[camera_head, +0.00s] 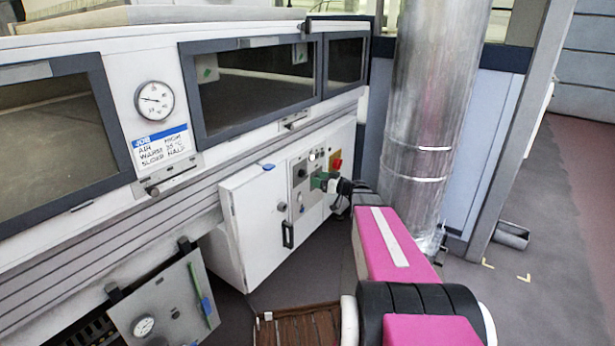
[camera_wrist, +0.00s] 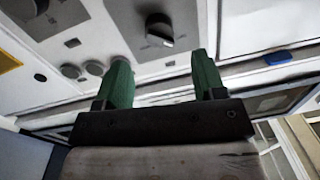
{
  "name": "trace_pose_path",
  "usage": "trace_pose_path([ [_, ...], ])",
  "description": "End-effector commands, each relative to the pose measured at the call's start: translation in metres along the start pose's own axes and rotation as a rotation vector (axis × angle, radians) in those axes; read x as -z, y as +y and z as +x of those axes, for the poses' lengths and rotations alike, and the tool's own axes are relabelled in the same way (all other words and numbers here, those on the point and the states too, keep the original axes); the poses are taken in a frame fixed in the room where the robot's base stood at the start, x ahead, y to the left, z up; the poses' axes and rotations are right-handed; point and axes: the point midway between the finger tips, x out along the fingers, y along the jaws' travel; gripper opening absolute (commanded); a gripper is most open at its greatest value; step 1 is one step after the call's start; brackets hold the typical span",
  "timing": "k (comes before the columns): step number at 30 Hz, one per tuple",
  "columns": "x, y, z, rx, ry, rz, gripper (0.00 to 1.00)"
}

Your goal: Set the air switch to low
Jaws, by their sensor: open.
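A black rotary switch (camera_wrist: 160,30) on a grey plate shows in the wrist view, just beyond and between my fingertips. Its pale-marked bar points to the right and slightly down there. It also shows in the head view as a small dark knob (camera_head: 301,172) on the cabinet's control panel. I cannot read its labels, so I cannot tell for sure that it is the air switch. My gripper (camera_wrist: 160,58) is open, with green fingers apart and nothing between them. In the head view my gripper (camera_head: 322,182) is close to the panel and hides part of it.
A second dark knob (camera_wrist: 40,5) and several round fittings (camera_wrist: 95,67) are near. A red button on yellow (camera_head: 337,163) sits at the panel's right.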

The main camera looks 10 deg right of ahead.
Motion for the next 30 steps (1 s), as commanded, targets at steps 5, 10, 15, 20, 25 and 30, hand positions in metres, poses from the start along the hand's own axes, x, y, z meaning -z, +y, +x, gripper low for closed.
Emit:
trace_pose_path([
  [5,0.000,0.001,0.033,0.001,0.000,0.000,0.64],
  [10,0.000,0.001,0.051,0.001,0.000,0.001,0.64],
  [15,0.000,0.001,0.059,-0.001,0.000,0.001,0.64],
  [20,0.000,0.000,0.060,-0.001,-0.001,0.001,0.64],
  [25,0.000,0.000,0.059,-0.001,-0.001,0.001,0.44],
  [30,0.000,0.000,0.059,0.000,-0.001,0.001,0.15],
])
